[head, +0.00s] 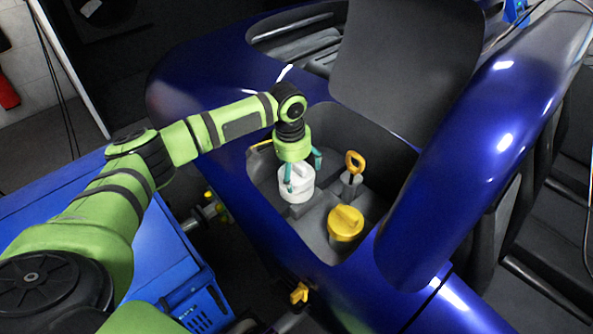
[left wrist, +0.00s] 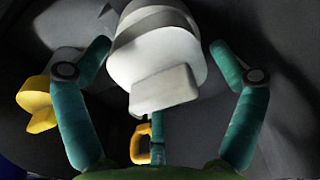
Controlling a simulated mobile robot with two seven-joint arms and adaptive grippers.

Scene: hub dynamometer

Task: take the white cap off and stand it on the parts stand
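The white cap (head: 296,186) sits on a white neck inside the open engine bay of the blue car. My left gripper (head: 303,172) points down right over it, with its teal fingers spread. In the left wrist view the cap (left wrist: 165,88) shows its raised grip bar between the fingers of my left gripper (left wrist: 159,47). Gaps show between the cap and both side fingers, so it is not gripped. A third finger (left wrist: 158,135) is partly hidden behind the cap. I cannot make out the parts stand. My right gripper is not in view.
In the bay, a yellow cap (head: 346,222) and a yellow ring handle (head: 354,162) stand close to the white cap. The raised dark lid (head: 405,65) is behind. The blue body rim (head: 300,262) surrounds the bay. A blue cart (head: 165,262) stands at left.

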